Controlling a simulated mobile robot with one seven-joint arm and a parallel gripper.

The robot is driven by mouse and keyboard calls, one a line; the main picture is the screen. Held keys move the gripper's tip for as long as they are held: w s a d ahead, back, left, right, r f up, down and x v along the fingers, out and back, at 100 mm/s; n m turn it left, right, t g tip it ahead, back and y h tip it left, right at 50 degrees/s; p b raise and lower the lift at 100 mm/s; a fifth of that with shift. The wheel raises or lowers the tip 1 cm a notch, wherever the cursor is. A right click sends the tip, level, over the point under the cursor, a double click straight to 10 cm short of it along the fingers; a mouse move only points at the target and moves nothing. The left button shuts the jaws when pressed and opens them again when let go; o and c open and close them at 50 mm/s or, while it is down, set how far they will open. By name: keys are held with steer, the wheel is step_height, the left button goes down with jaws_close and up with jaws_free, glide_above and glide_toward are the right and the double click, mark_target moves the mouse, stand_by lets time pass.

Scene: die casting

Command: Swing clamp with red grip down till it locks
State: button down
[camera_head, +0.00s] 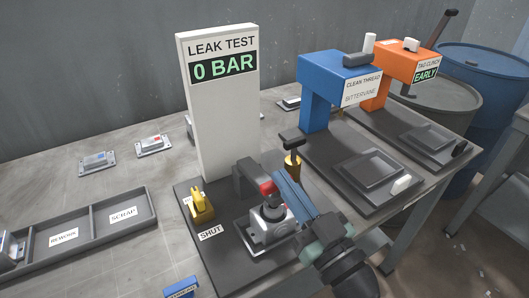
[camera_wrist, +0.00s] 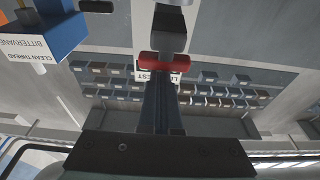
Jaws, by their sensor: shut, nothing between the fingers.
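The clamp (camera_head: 248,180) is a dark arm on the leak test stand, with a red grip (camera_head: 267,187) at its end. It reaches over a grey metal part (camera_head: 268,226) in the fixture. My gripper (camera_head: 281,180) is shut and empty, its blue fingers beside the red grip. In the wrist view the red grip (camera_wrist: 164,62) lies crosswise just beyond the shut fingertips of my gripper (camera_wrist: 160,84). I cannot tell whether they touch. Whether the clamp is locked does not show. The stand's display (camera_head: 223,66) reads 0 BAR.
A yellow valve (camera_head: 202,208) labelled SHUT stands left of the fixture. A brass post with a black handle (camera_head: 291,138) stands just behind my gripper. Blue (camera_head: 338,75) and orange (camera_head: 404,65) stations stand right. A divided tray (camera_head: 92,218) lies left.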

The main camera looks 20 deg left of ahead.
steer(key=b, duration=0.2)
steer(key=f+b, duration=0.1)
steer(key=b, duration=0.1)
steer(key=f+y+b, duration=0.1)
steer(key=b, duration=0.1)
steer(key=shift+s+d+f+t, duration=0.15)
steer(key=shift+s+d+t, duration=0.1)
steer(key=shift+t, duration=0.15)
steer(key=shift+b, duration=0.6)
